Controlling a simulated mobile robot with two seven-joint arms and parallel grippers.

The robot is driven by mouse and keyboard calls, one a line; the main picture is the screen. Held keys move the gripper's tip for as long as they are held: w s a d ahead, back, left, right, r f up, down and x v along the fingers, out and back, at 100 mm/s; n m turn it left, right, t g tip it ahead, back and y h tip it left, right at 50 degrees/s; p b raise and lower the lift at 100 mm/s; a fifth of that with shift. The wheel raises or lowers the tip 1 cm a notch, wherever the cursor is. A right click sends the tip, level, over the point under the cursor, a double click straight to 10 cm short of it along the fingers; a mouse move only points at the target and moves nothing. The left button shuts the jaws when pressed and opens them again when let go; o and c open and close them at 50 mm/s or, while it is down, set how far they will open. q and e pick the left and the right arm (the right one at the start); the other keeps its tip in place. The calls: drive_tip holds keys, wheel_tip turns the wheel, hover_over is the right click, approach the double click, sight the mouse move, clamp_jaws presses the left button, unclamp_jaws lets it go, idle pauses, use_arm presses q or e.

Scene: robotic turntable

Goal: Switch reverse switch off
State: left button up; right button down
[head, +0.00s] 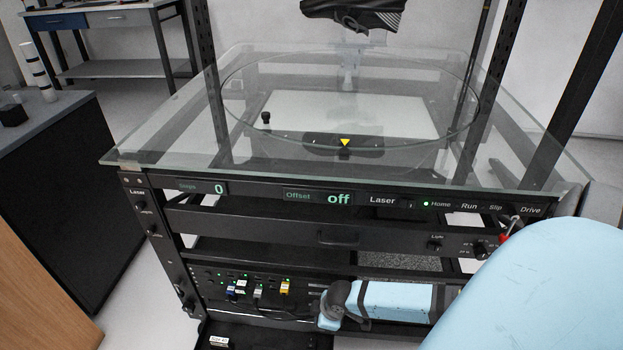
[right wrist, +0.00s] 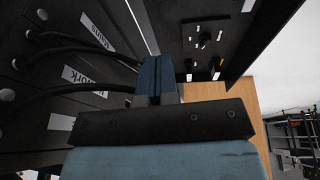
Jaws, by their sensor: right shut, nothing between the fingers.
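The turntable's black front panel (head: 360,198) carries lit displays reading "0" and "off", with a row of labels to their right. Small toggles show on the left post (head: 143,206) and on the lower right bar (head: 437,243). I cannot read which one is the reverse switch. My right arm reaches in from the right, low in front of the rack. My right gripper (right wrist: 156,75) shows in the right wrist view with its dark blue fingers together and empty. The fingers are close to cables and a dark panel with toggles (right wrist: 205,35). My left gripper is not in view.
A glass top (head: 190,115) overhangs the rack, with a dark shoe (head: 353,15) above it. Coloured plugs (head: 286,287) and cables sit on the lower rack shelf. A dark cabinet (head: 60,190) stands at left, with light floor between it and the rack.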

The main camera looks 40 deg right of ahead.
drive_tip(key=b, duration=0.6)
hover_over(310, 338)
drive_tip(key=s, duration=0.1)
drive_tip(key=f, duration=0.9)
drive_tip(key=shift+s+a+f, duration=0.15)
drive_tip(key=shift+a+f, duration=0.05)
drive_tip(key=shift+f, duration=0.2)
drive_tip(key=f, duration=0.1)
drive_tip(key=f+b, duration=0.1)
drive_tip(key=shift+w+d+f, duration=0.2)
drive_tip(key=shift+f, duration=0.1)
drive_tip(key=shift+w+d+f+b, duration=0.1)
drive_tip(key=shift+d+f+b, duration=0.05)
drive_tip(key=shift+f+b, duration=0.45)
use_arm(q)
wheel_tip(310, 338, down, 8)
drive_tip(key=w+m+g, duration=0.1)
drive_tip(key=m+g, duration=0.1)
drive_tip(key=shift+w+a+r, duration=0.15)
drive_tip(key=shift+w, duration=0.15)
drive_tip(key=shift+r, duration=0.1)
use_arm(e)
drive_tip(key=shift+r, duration=0.1)
